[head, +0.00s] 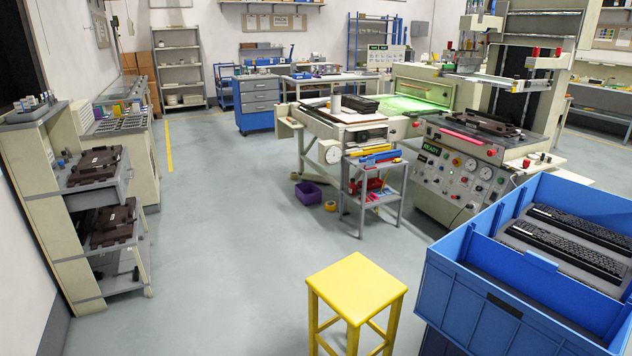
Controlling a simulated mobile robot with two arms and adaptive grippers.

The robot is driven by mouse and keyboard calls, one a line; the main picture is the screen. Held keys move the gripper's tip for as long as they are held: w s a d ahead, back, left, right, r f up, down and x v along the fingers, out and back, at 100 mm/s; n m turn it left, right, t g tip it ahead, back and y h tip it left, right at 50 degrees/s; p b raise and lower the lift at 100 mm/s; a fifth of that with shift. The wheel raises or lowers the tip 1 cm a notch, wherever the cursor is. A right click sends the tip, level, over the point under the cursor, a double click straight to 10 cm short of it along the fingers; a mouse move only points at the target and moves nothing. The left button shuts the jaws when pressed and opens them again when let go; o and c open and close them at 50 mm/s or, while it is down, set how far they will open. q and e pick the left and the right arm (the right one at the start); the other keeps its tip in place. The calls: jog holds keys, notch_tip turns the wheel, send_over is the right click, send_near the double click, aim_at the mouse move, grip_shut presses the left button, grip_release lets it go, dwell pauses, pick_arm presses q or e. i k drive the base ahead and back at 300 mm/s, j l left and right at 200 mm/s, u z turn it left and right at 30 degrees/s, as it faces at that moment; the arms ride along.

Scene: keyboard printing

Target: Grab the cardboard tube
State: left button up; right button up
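A short yellow-tan roll (330,206) lies on the floor beside a purple bin (309,194). Neither of my grippers is in view, and nothing is seen held.
A yellow stool (357,287) stands in the near middle. A blue crate (480,294) with keyboards is at the near right. The printing machine (455,178) and a grey cart (374,186) stand beyond. Shelving (58,210) lines the left; the floor (220,220) between is clear.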

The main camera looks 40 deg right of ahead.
aim_at(309, 176)
jog(key=i+z, duration=0.15)
jog(key=i, duration=1.3)
jog(key=i+j+z, duration=0.15)
jog(key=i, duration=1.25)
jog(key=i+l+z, duration=0.15)
jog(key=i+z, duration=0.25)
jog(key=i, duration=0.45)
jog(key=i+j+z, duration=0.1)
jog(key=i+z, duration=0.35)
jog(key=i, duration=0.45)
jog(key=i+u, duration=0.25)
jog(key=i, duration=0.6)
jog(key=i+l+u, duration=0.1)
jog(key=i+u, duration=0.15)
jog(key=i, duration=0.6)
